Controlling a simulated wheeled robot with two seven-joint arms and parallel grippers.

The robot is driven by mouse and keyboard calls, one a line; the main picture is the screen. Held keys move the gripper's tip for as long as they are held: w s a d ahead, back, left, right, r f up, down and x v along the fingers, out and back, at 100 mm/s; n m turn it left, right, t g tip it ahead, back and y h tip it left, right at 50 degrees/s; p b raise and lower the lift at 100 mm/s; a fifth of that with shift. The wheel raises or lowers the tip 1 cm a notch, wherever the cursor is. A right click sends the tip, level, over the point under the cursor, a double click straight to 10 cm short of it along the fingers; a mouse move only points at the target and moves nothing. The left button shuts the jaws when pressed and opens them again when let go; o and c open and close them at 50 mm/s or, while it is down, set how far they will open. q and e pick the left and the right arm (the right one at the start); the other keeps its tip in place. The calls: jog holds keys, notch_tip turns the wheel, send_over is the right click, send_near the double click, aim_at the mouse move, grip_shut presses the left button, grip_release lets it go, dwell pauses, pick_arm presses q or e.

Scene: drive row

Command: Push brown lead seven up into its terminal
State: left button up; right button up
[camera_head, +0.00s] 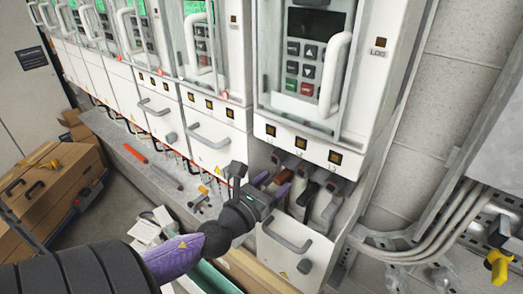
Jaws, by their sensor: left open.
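The open lower bay (325,180) of the nearest drive cabinet holds several thick leads. A dark brown lead (304,196) stands in the middle of the bay, beside a grey lead (325,205). Its upper end is in shadow, so I cannot tell whether it sits in its terminal. My left gripper (281,186) reaches in from the left and is open at the bay's left side, close to the brown lead. Whether it touches the lead is unclear. Three orange-marked squares, including the middle one (300,143), sit on the panel above. My right gripper is out of view.
A row of similar white drives (150,45) runs to the left. A lower cover with a handle (287,236) is below the bay. Grey conduits (440,235) and a yellow-handled part (498,265) are at right. Tools (198,198) and brown boxes (55,185) lie at left.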

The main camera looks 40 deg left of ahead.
pick_arm(q)
jog(key=s+b, duration=0.2)
jog(key=s, duration=0.5)
jog(key=shift+d, duration=0.35)
